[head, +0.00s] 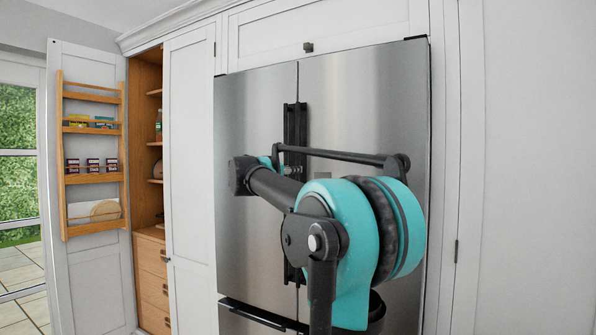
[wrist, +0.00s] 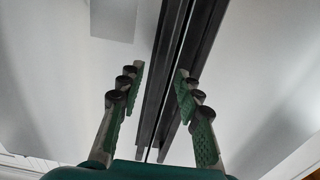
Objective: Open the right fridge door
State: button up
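The right fridge door (head: 365,95) is brushed steel and closed flush beside the left fridge door (head: 250,115). Two dark vertical handles flank the centre seam; the right door's handle (head: 302,120) is partly hidden by my arm. In the wrist view, my gripper (wrist: 159,70) is open, its green-padded fingers spread either side of the pair of dark handles (wrist: 176,60). Both handles show between the fingers, with a visible gap to the left finger; the right finger looks close to the handle on its side, but contact cannot be told. My gripper is mostly hidden by my arm in the head view.
A lower drawer with a dark bar handle (head: 262,318) sits below the doors. To the left, a tall white cabinet door (head: 190,150) is closed, and an open larder door with a spice rack (head: 93,155) stands farther left. White panelling (head: 525,170) borders the fridge on the right.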

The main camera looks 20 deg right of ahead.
jog(key=shift+x, duration=2.65)
jog(key=shift+c, duration=0.3)
grip_shut()
